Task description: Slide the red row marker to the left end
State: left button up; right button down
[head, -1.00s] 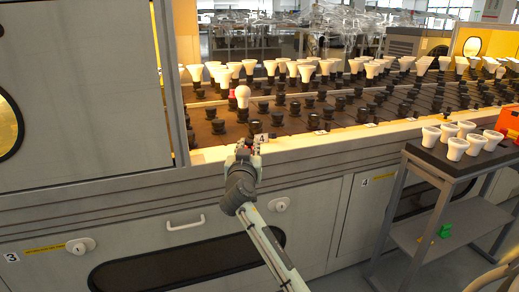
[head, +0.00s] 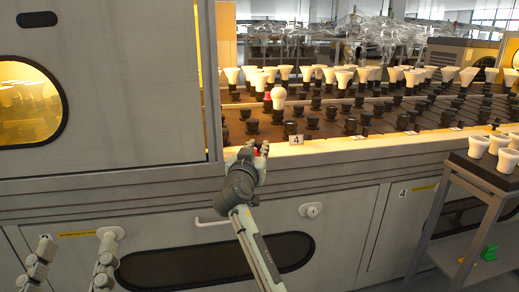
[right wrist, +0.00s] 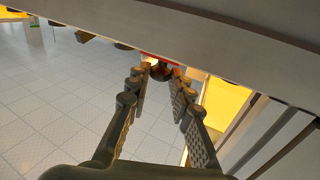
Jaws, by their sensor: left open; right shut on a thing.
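My right gripper (head: 259,150) is at the front rail (head: 345,148) of the rack, left of the label marked 4 (head: 296,139). It is shut on a small red piece, the row marker (head: 258,151), mostly hidden by the fingers. In the right wrist view, red shows at the fingertips (right wrist: 162,70), beside a dark part. The rail's left end meets the grey cabinet wall a short way left of the gripper. My left gripper (head: 76,250) is open and empty at the lower left, in front of the cabinet.
Black sockets and white bulbs stand in rows behind the rail; one bulb (head: 278,93) stands near the front beside a red piece (head: 267,97). A drawer handle (head: 211,222) and a latch (head: 310,210) stick out below. A cart (head: 480,172) with white cups stands at right.

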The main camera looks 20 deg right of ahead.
jog(key=c, duration=1.4)
grip_release()
jog(key=shift+a+f, duration=0.1)
jog(key=shift+a, duration=0.25)
jog(key=shift+o, duration=0.2)
jog(key=shift+d, duration=0.1)
jog(key=shift+r, duration=0.3)
notch_tip(320, 180, up, 10)
jog(key=shift+f, duration=0.25)
